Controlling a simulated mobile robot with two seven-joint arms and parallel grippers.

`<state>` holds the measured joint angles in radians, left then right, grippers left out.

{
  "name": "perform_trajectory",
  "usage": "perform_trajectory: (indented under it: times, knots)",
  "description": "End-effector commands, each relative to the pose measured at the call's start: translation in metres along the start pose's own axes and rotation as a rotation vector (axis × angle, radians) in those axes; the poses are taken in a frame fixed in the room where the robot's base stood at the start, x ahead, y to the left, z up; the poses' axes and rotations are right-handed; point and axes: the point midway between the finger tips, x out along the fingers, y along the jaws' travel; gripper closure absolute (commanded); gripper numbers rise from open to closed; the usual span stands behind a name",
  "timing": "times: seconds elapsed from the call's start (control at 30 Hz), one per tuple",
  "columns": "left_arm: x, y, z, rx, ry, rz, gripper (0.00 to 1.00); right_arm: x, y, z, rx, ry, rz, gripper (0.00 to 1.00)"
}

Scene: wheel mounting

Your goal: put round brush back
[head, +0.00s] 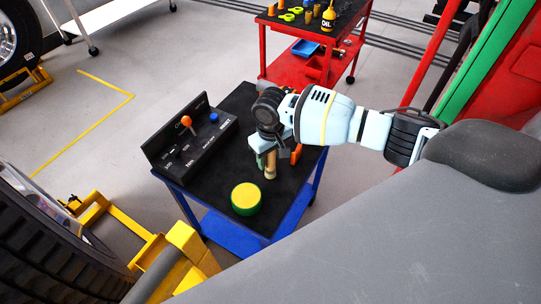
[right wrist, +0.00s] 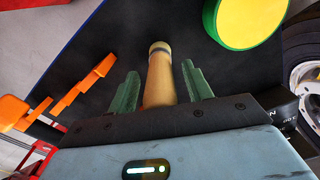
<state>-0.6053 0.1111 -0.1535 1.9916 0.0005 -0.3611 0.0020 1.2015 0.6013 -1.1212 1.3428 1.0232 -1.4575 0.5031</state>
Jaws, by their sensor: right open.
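A tan, round-handled piece, apparently the round brush (head: 270,168), stands on the black top of the blue cart, partly hidden by my right gripper. In the right wrist view the brush (right wrist: 159,78) shows a pale end with a dark band; its bristles cannot be made out. My right gripper (head: 266,160) is above the cart, pointing down. Its green fingers (right wrist: 158,88) are open on either side of the brush, with a visible gap at each side. A black labelled holder (head: 190,140) with an orange knob and a blue piece stands at the cart's left. My left gripper is not in view.
A green and yellow round tin (head: 246,198) stands near the cart's front edge. An orange tool (right wrist: 70,100) lies beside the gripper. A red cart (head: 306,66) with small parts stands behind. A large tyre (head: 50,250) and yellow stand (head: 180,250) are at front left.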

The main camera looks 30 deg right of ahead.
Motion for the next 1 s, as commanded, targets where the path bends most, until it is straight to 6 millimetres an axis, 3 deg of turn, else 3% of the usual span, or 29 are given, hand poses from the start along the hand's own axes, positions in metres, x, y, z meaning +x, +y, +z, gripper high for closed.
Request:
perform_trajectory:
  times: [0.27,0.7,1.0]
  knots:
    - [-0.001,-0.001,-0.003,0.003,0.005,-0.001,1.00,-0.012,0.000,-0.001,0.000,0.003,0.000,0.50]
    - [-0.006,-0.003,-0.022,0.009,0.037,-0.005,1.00,-0.095,0.000,-0.001,0.000,0.005,0.000,0.50]
    - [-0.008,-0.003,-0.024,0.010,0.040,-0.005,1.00,-0.122,0.000,0.000,0.001,-0.001,0.000,0.50]
